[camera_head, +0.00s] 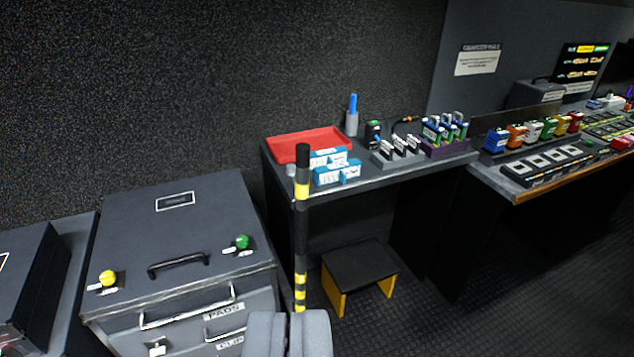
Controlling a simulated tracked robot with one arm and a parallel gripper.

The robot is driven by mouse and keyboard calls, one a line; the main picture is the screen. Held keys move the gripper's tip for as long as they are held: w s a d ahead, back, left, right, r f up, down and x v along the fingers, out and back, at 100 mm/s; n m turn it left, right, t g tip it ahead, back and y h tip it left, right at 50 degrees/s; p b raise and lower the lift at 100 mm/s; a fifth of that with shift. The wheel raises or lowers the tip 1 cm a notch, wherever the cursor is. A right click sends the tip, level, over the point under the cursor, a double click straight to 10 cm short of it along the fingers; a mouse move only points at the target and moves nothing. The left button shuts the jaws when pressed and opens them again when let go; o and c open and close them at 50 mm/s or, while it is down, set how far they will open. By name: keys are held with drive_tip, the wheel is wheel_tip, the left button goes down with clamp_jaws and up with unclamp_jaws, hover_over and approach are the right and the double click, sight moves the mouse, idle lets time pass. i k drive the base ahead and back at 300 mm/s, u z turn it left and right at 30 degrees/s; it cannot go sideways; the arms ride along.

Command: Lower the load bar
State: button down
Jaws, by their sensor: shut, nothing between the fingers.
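The load bar (301,235) looks to be the black upright post with yellow bands in the middle of the view. It stands upright in front of the left end of the desk and the gap beside the grey case. Its lower end is hidden behind my gripper. My gripper (288,316) shows as two grey fingers at the bottom centre, shut and empty. The fingertips appear just below the lower yellow band in the picture; I cannot tell whether they touch the bar.
A grey case (178,235) with a handle, yellow knob (107,278), green knob (242,241) and drawers stands left. The desk (400,169) holds a red tray (302,146), blue boxes (337,174) and several devices. A black-and-yellow step stool (359,268) stands below. Dark floor is clear at lower right.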

sight(302, 149)
drive_tip(key=u, duration=0.05)
drive_tip(key=k, duration=0.6)
drive_tip(key=z, duration=0.4)
drive_tip(key=i, duration=1.45)
drive_tip(key=u, duration=0.45)
